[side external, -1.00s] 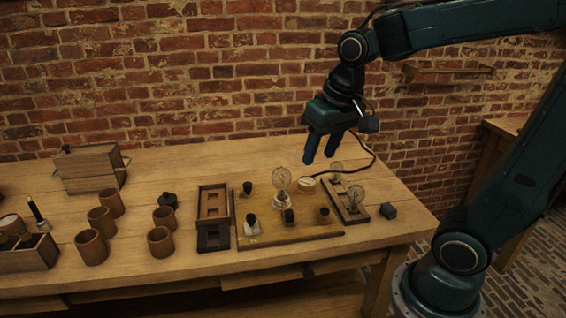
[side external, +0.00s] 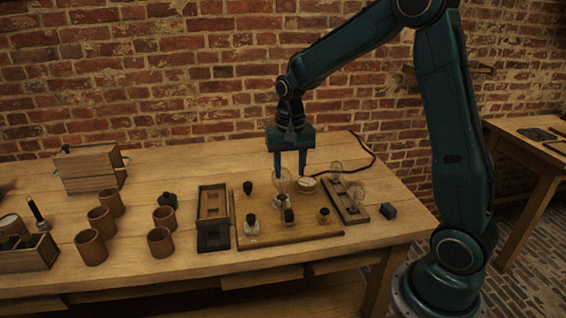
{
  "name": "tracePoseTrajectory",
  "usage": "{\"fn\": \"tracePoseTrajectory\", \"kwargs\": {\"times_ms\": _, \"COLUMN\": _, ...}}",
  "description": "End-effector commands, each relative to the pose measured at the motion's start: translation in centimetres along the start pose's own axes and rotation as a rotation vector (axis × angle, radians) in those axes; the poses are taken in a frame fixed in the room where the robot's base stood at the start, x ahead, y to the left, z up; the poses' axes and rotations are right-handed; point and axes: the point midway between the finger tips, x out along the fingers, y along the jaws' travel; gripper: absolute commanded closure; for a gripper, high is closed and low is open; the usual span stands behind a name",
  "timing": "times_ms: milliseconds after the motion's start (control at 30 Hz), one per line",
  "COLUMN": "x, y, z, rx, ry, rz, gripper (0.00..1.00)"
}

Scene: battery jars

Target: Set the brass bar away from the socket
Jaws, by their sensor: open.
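My gripper (side external: 290,170) is open and empty, fingers pointing down, over the back of the wooden board (side external: 275,236). In the picture its fingertips are close to the top of a clear bulb (side external: 284,183). The bulb stands upright in a small pale socket (side external: 281,203) near the board's middle. Whether the fingers touch the bulb or are behind it, I cannot tell. I cannot make out the brass bar with certainty; it is too small or hidden at this size.
Black-knobbed posts (side external: 248,188) and a round dial (side external: 305,185) are on the board. A two-part tray (side external: 213,203) lies to its left, a strip with bulbs (side external: 352,212) to its right. Several brown jars (side external: 90,247) stand further left. A small dark block (side external: 388,211) sits near the right edge.

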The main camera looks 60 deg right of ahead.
Motion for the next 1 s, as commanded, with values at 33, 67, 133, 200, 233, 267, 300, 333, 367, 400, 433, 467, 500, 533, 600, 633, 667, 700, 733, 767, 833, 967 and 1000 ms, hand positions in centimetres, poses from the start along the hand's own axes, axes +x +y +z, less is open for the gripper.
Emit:
{"fn": "tracePoseTrajectory", "kwargs": {"times_ms": 33, "x": 0.1, "y": 0.0, "z": -0.1, "rx": 0.002, "ry": -0.001, "rz": 0.0, "gripper": 0.56}}
{"fn": "tracePoseTrajectory", "kwargs": {"times_ms": 67, "x": 0.1, "y": 0.0, "z": -0.1, "rx": 0.002, "ry": -0.001, "rz": 0.001, "gripper": 0.56}}
{"fn": "tracePoseTrajectory", "kwargs": {"times_ms": 133, "x": 0.1, "y": 0.0, "z": -0.1, "rx": 0.002, "ry": -0.001, "rz": 0.0, "gripper": 0.56}}
{"fn": "tracePoseTrajectory", "kwargs": {"times_ms": 200, "x": 0.1, "y": 0.0, "z": -0.1, "rx": 0.002, "ry": -0.001, "rz": 0.001, "gripper": 0.56}}
{"fn": "tracePoseTrajectory", "kwargs": {"times_ms": 233, "x": 0.2, "y": 0.0, "z": -0.1, "rx": 0.002, "ry": -0.001, "rz": 0.001, "gripper": 0.56}}
{"fn": "tracePoseTrajectory", "kwargs": {"times_ms": 267, "x": 0.3, "y": 0.0, "z": 0.0, "rx": 0.001, "ry": -0.001, "rz": 0.001, "gripper": 0.56}}
{"fn": "tracePoseTrajectory", "kwargs": {"times_ms": 300, "x": 0.5, "y": 0.0, "z": 0.0, "rx": 0.001, "ry": -0.002, "rz": 0.001, "gripper": 0.56}}
{"fn": "tracePoseTrajectory", "kwargs": {"times_ms": 333, "x": 0.6, "y": 0.0, "z": 0.0, "rx": 0.001, "ry": -0.002, "rz": 0.002, "gripper": 0.56}}
{"fn": "tracePoseTrajectory", "kwargs": {"times_ms": 367, "x": 0.8, "y": 0.0, "z": 0.0, "rx": 0.001, "ry": -0.003, "rz": 0.002, "gripper": 0.56}}
{"fn": "tracePoseTrajectory", "kwargs": {"times_ms": 400, "x": 1.1, "y": 0.0, "z": 0.0, "rx": 0.001, "ry": -0.002, "rz": 0.001, "gripper": 0.56}}
{"fn": "tracePoseTrajectory", "kwargs": {"times_ms": 433, "x": 1.3, "y": 0.0, "z": 0.0, "rx": 0.001, "ry": -0.002, "rz": 0.001, "gripper": 0.56}}
{"fn": "tracePoseTrajectory", "kwargs": {"times_ms": 467, "x": 1.6, "y": 0.0, "z": 0.0, "rx": 0.001, "ry": -0.002, "rz": 0.001, "gripper": 0.56}}
{"fn": "tracePoseTrajectory", "kwargs": {"times_ms": 500, "x": 1.9, "y": 0.0, "z": 0.0, "rx": 0.001, "ry": -0.003, "rz": 0.002, "gripper": 0.56}}
{"fn": "tracePoseTrajectory", "kwargs": {"times_ms": 533, "x": 2.3, "y": 0.0, "z": 0.0, "rx": 0.001, "ry": -0.003, "rz": 0.002, "gripper": 0.56}}
{"fn": "tracePoseTrajectory", "kwargs": {"times_ms": 600, "x": 3.2, "y": 0.1, "z": 0.1, "rx": 0.001, "ry": -0.005, "rz": 0.003, "gripper": 0.56}}
{"fn": "tracePoseTrajectory", "kwargs": {"times_ms": 633, "x": 3.6, "y": 0.0, "z": 0.0, "rx": 0.001, "ry": -0.004, "rz": 0.002, "gripper": 0.56}}
{"fn": "tracePoseTrajectory", "kwargs": {"times_ms": 667, "x": 4.0, "y": 0.0, "z": 0.0, "rx": 0.0, "ry": -0.004, "rz": 0.002, "gripper": 0.56}}
{"fn": "tracePoseTrajectory", "kwargs": {"times_ms": 700, "x": 4.6, "y": 0.0, "z": 0.0, "rx": 0.0, "ry": -0.004, "rz": 0.002, "gripper": 0.56}}
{"fn": "tracePoseTrajectory", "kwargs": {"times_ms": 733, "x": 5.1, "y": 0.0, "z": 0.0, "rx": 0.001, "ry": -0.005, "rz": 0.003, "gripper": 0.56}}
{"fn": "tracePoseTrajectory", "kwargs": {"times_ms": 767, "x": 5.5, "y": 0.1, "z": 0.1, "rx": 0.001, "ry": -0.005, "rz": 0.003, "gripper": 0.56}}
{"fn": "tracePoseTrajectory", "kwargs": {"times_ms": 833, "x": 6.6, "y": 0.1, "z": 0.0, "rx": 0.0, "ry": -0.005, "rz": 0.003, "gripper": 0.56}}
{"fn": "tracePoseTrajectory", "kwargs": {"times_ms": 967, "x": 8.6, "y": 0.1, "z": 0.1, "rx": 0.0, "ry": -0.005, "rz": 0.003, "gripper": 0.56}}
{"fn": "tracePoseTrajectory", "kwargs": {"times_ms": 1000, "x": 9.2, "y": 0.1, "z": 0.0, "rx": 0.0, "ry": -0.004, "rz": 0.002, "gripper": 0.56}}
